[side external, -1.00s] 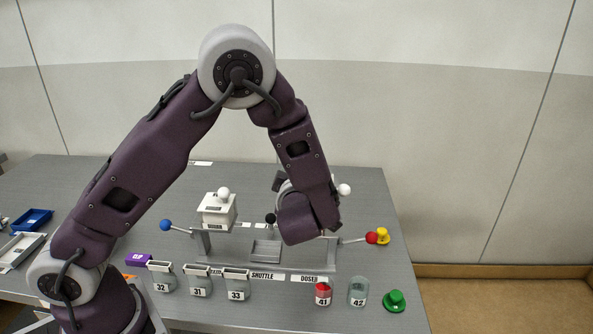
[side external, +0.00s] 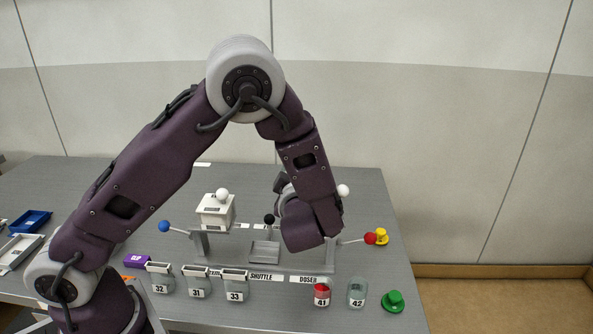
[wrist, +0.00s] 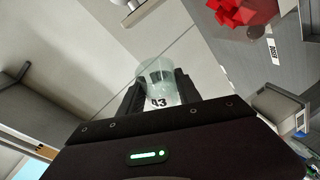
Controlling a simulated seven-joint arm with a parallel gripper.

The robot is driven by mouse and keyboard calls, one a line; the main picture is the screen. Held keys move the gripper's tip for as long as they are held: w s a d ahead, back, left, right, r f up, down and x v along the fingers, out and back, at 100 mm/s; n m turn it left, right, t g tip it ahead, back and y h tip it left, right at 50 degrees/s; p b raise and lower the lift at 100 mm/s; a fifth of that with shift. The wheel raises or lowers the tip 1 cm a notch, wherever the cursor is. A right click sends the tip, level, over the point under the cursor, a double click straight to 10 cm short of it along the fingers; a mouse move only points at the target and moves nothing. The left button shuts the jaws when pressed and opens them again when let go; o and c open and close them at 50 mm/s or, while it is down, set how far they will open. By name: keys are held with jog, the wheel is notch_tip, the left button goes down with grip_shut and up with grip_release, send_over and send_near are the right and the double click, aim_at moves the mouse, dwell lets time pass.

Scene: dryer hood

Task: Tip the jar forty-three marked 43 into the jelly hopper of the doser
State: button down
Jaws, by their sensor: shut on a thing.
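Jar forty-three (wrist: 156,72), clear and greenish with a 43 label, is between the two dark fingers of my gripper (wrist: 158,92) in the wrist view. My gripper is shut on it, and the jar looks strongly tilted in that view. In the side view my forearm and wrist stand over the doser, so the gripper, the jar and most of the doser are hidden. The DOSER label (side external: 309,280) shows on the front edge. A heap of red pieces (wrist: 242,12) shows at the top right of the wrist view; I cannot tell whether it lies in the hopper.
Jar 41 (side external: 321,296) with red contents, jar 42 (side external: 357,293) and a green knob (side external: 394,301) stand in front. Jars 32 (side external: 160,279), 31 (side external: 197,284) and 33 (side external: 235,287) stand left. A white box (side external: 216,211) is behind.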

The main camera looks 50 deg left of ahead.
dwell(0.4)
jog(key=n+h, duration=0.1)
jog(key=a+n, duration=0.1)
jog(key=shift+s+f+n+h, duration=0.2)
jog(key=shift+f+n+h, duration=0.1)
jog(key=shift+h, duration=0.1)
jog(key=shift+s+a+r+n+h, duration=0.15)
jog(key=shift+a+n+h, duration=0.15)
jog(key=shift+n+h, duration=0.6)
jog(key=shift+a+r+n+h, duration=0.1)
jog(key=shift+r+n+h, duration=0.15)
jog(key=shift+n+h, duration=0.65)
jog(key=n+h, duration=0.2)
jog(key=shift+n+t, duration=0.3)
jog(key=shift+d+n+t+h, duration=0.2)
jog(key=shift+n+t+h, duration=0.1)
jog(key=shift+n+h, duration=0.65)
jog(key=shift+w+d+f+n+t+h, duration=0.1)
jog(key=shift+d+f+n+t+h, duration=0.15)
jog(key=shift+n+h, duration=0.3)
jog(key=shift+w+d+f+n+t+h, duration=0.15)
jog(key=shift+n+t+h, duration=0.15)
jog(key=shift+n, duration=0.3)
jog(key=shift+w+d+f+n+t+h, duration=0.1)
jog(key=shift+d+n+t+h, duration=0.1)
jog(key=shift+n+t+h, duration=0.15)
jog(key=shift+d+r+n, duration=0.1)
jog(key=shift+r+n, duration=0.1)
jog(key=shift+n, duration=0.05)
